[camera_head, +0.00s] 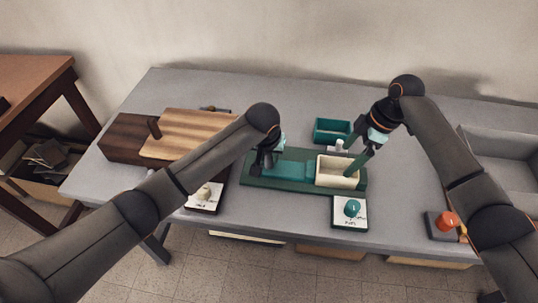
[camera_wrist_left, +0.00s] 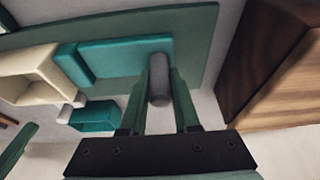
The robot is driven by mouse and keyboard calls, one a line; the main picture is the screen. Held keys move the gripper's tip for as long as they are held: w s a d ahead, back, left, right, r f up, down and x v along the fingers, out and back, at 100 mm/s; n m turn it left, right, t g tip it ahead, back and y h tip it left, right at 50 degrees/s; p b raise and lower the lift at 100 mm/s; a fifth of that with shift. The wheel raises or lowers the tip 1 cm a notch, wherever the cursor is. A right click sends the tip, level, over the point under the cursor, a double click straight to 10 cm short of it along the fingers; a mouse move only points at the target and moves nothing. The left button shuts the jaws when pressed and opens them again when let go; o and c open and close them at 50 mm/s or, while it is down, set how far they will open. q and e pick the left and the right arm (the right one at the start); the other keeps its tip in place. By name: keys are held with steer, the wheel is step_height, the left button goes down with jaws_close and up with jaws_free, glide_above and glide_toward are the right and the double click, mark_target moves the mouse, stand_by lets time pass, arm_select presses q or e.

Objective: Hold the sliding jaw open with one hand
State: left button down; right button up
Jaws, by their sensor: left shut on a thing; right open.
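A dark green base (camera_head: 272,184) lies on the grey table with a teal sliding jaw (camera_head: 292,170) and a cream open box (camera_head: 336,180) on it. In the left wrist view, the teal jaw (camera_wrist_left: 110,58) ends at a grey upright handle (camera_wrist_left: 159,82). My left gripper (camera_head: 262,170) is at the left end of the base, its fingers shut on this handle. The handle is mostly hidden by my arm in the head view. My right gripper (camera_head: 358,164) is open, pointing down over the cream box's right part; its fingertips' exact height is unclear.
A small teal tray (camera_head: 331,131) stands behind the base. In front are a card with a teal knob (camera_head: 351,208) and one with a cream knob (camera_head: 204,195). Wooden boards (camera_head: 185,135) lie left; a grey bin (camera_head: 500,150) and an orange knob (camera_head: 447,220) are right.

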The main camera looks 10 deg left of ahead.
arm_select(q)
steer(key=shift+a, duration=1.7)
steer(key=shift+w, duration=0.1)
stand_by(0.4)
